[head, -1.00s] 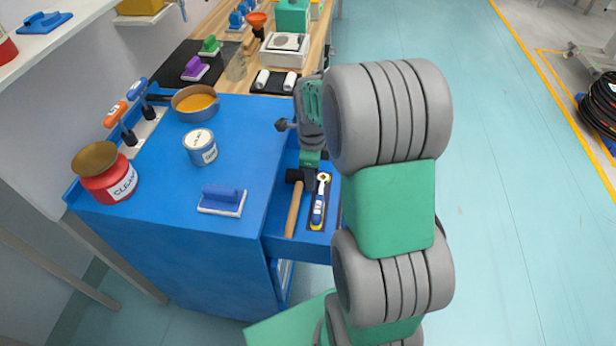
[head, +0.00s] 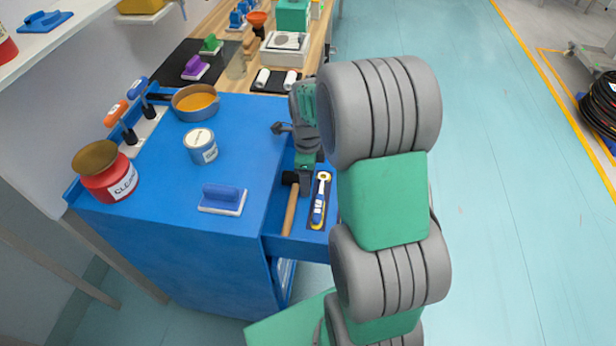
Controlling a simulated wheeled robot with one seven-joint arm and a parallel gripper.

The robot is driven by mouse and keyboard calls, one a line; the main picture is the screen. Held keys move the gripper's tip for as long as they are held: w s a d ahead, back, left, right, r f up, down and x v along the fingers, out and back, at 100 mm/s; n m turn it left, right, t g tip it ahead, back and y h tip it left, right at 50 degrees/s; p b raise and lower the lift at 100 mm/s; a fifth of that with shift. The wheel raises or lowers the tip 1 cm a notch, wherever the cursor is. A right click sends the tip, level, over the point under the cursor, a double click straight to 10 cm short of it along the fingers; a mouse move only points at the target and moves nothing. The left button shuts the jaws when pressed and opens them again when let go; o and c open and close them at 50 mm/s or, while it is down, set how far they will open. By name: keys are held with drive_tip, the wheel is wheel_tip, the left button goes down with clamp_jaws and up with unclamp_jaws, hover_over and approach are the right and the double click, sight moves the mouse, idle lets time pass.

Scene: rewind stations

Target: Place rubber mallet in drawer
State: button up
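The rubber mallet has a wooden handle (head: 290,212) and a black head, which is partly hidden by my gripper. It appears within the open blue drawer (head: 297,249) at the right side of the blue cabinet, near the drawer's left wall. Whether it rests on the drawer floor or hangs just above it I cannot tell. My gripper (head: 303,188) points down at the mallet's head end. Its fingertips are small and partly hidden, so I cannot see whether they are closed on the mallet.
A blue and white ratchet-like tool (head: 319,200) lies in a dark inlay right of the mallet. On the cabinet top (head: 245,150) are a blue-handled block (head: 222,198), a grey can (head: 201,146), a red can (head: 108,178) and a pan (head: 194,103). Open floor lies right.

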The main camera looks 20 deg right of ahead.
wheel_tip(320, 180, up, 12)
drive_tip(key=shift+r, duration=0.15)
drive_tip(key=shift+c, duration=0.2)
idle(1.2)
